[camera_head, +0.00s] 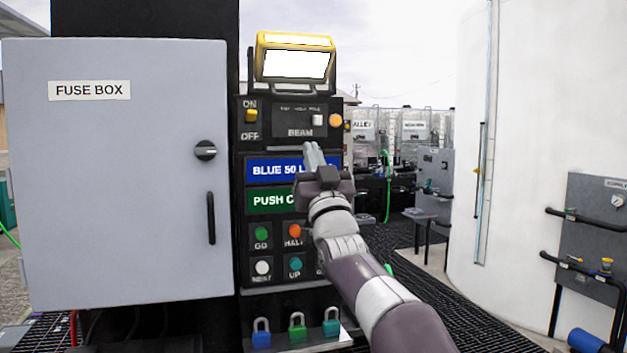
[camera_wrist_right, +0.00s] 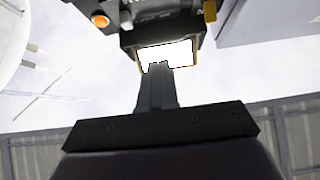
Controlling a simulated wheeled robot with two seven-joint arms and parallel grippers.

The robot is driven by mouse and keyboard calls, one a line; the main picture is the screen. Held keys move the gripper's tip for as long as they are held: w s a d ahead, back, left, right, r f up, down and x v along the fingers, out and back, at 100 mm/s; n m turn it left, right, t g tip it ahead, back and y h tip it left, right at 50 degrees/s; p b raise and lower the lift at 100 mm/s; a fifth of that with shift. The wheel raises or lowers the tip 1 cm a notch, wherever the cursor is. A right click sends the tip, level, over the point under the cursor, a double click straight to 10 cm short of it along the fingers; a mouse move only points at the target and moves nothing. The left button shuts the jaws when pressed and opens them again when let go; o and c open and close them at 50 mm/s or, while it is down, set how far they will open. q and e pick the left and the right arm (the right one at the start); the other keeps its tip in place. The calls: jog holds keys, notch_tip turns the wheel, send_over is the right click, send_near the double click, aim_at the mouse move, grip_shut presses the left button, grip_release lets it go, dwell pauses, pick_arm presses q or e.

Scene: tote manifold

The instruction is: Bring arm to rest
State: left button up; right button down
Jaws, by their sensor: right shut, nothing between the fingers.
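My right gripper (camera_head: 314,155) is raised in front of the black control panel (camera_head: 240,220) in the head view, its fingers pointing up. The fingers are together and hold nothing. They overlap the right part of the blue sign in the picture; whether they touch the panel I cannot tell. In the right wrist view the closed fingers (camera_wrist_right: 156,85) point toward the bright lamp (camera_wrist_right: 168,56) of the panel. My right arm (camera_head: 372,290) reaches in from the lower right and hides part of the panel's buttons. My left gripper is not in view.
A grey fuse box (camera_head: 130,190) with a shut door stands left of the panel. Several padlocks (camera_head: 297,325) sit on a ledge below the buttons. A white tank (camera_head: 540,120) and a grey valve panel (camera_head: 590,240) stand at right. Dark grating (camera_head: 475,315) lies open between them.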

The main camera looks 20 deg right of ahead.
notch_tip(320, 180, down, 32)
jog(key=g+h, duration=0.1)
jog(key=g, duration=1.1)
jog(key=s+f+g, duration=0.6)
jog(key=s+f, duration=0.6)
jog(key=f, duration=0.2)
pick_arm(q)
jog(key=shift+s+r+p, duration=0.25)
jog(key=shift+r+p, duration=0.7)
jog(key=shift+p, duration=0.05)
pick_arm(e)
jog(key=s+f+g, duration=0.3)
jog(key=s+f, duration=0.1)
jog(key=s, duration=0.7)
jog(key=s+f+g, duration=0.4)
jog(key=s, duration=0.8)
jog(key=shift+s+f, duration=0.15)
jog(key=shift+f, duration=0.05)
jog(key=shift+a, duration=0.1)
